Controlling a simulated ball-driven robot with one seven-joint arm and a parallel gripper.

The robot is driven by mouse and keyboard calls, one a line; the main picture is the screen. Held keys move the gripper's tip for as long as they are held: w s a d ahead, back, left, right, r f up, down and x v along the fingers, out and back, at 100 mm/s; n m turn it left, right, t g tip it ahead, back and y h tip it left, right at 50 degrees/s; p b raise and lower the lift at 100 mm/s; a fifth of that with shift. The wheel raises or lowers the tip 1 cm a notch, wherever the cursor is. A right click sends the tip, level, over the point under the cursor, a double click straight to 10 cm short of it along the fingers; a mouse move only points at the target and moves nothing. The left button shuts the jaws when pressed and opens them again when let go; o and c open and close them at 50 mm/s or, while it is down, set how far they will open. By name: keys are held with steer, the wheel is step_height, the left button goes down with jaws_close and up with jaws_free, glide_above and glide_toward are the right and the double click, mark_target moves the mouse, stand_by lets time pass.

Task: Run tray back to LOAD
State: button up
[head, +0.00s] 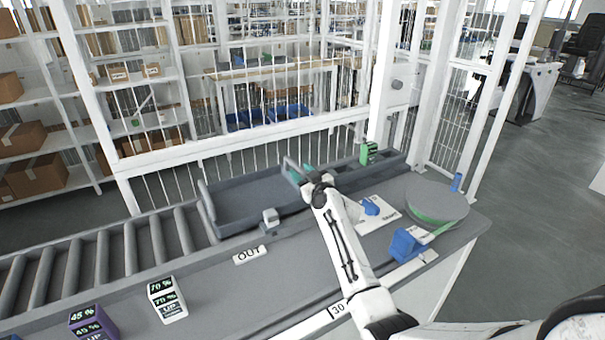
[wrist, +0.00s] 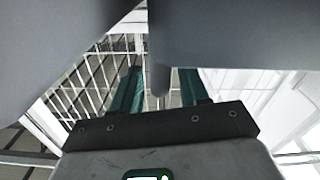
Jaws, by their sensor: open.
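The dark grey tray (head: 250,200) lies on the track at the back of the counter, right of the rollers. Its raised left end wall shows clearly; its right end is partly hidden by my gripper. My gripper (head: 294,172) is at the tray's right end, its teal fingers low beside a light grey bar. In the wrist view my gripper (wrist: 160,88) has its two teal fingers apart, with a grey post (wrist: 160,82) showing between them. I cannot tell whether they touch it. Large grey surfaces fill the top of that view. No LOAD mark is readable.
An OUT label (head: 249,255) and small grey block (head: 269,215) are in front of the tray. Rollers (head: 120,249) run left. A green box (head: 368,153), round disc (head: 437,198) and blue block (head: 405,245) are right. A white-framed fence (head: 240,137) stands behind.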

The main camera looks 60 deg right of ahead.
jaws_close()
stand_by(0.4)
